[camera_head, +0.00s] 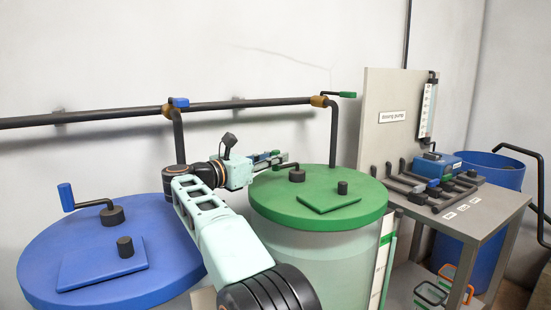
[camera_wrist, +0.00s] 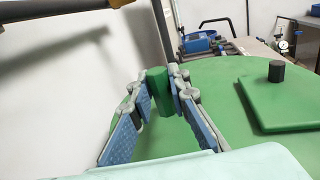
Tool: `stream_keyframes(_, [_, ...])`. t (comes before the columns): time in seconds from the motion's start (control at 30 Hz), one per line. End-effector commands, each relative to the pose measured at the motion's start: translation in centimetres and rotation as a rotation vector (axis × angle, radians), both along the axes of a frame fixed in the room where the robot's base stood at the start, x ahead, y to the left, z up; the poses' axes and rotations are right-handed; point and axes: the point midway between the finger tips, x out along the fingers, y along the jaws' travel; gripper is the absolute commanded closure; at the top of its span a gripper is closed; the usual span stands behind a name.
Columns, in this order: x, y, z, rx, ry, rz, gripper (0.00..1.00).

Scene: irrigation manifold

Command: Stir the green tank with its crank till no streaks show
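The green tank has a round green lid (camera_head: 325,215) and a pale translucent wall (camera_head: 325,265); I cannot make out streaks through it. Its crank has a dark hub (camera_head: 297,174) on the lid, with an arm reaching left to an upright green handle (camera_wrist: 159,92). My gripper (camera_head: 277,160) comes in from the left at the lid's far left edge. In the wrist view, its blue-padded fingers (camera_wrist: 161,92) stand on both sides of the handle, and the handle fills the gap between the tips. The crank arm is mostly hidden there.
A blue-lidded tank (camera_head: 55,250) with a blue-handled crank (camera_head: 67,197) stands left. A raised green hatch with a dark knob (camera_head: 342,188) sits on the green lid. A pipe with valves (camera_head: 250,104) runs behind. A dosing-pump bench (camera_head: 470,215) and blue barrel (camera_head: 500,170) stand right.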

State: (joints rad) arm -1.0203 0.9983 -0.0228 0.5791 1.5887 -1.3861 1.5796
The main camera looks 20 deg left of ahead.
Motion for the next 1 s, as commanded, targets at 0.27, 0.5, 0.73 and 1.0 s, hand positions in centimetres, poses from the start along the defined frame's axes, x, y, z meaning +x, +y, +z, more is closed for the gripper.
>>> stream_keyframes(0.27, [0.0, 0.0, -0.1, -0.001, 0.001, -0.001, 0.66])
stream_keyframes(0.5, [-0.4, 0.2, 0.0, -0.001, 0.001, 0.001, 0.66])
stream_keyframes(0.73, [-4.0, 1.7, 0.0, -0.001, 0.001, 0.003, 0.66])
stream_keyframes(1.0, [-9.0, 3.6, -0.1, 0.000, 0.001, 0.002, 0.66])
